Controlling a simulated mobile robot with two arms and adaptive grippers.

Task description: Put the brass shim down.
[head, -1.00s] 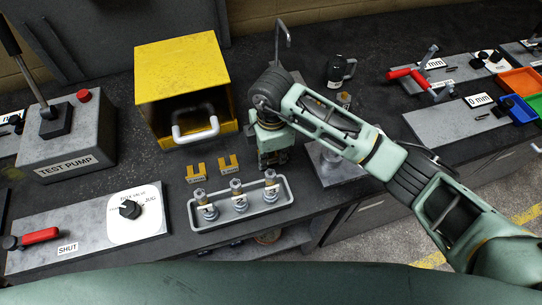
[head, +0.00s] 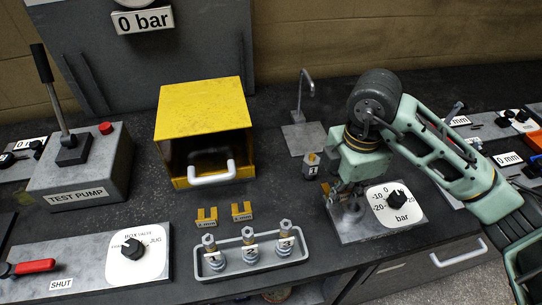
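Two brass-yellow, fork-shaped shims with small labels lie on the dark bench, a left one (head: 207,217) and a right one (head: 241,211), in front of the yellow box. My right gripper (head: 346,199) points down over the left part of a grey plate (head: 375,231) with a bar dial (head: 397,198). It is well to the right of both shims. Its fingers are small and dark here, so I cannot tell whether they are shut or hold a shim. A round grey part on the plate is partly hidden by them. My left gripper is not in view.
A grey tray (head: 222,268) holds several numbered fittings. The open yellow box (head: 203,108) with a white handle stands behind the shims. A small block marked 1 (head: 312,166) and a hooked rod on a plate (head: 302,140) stand left of my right gripper.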

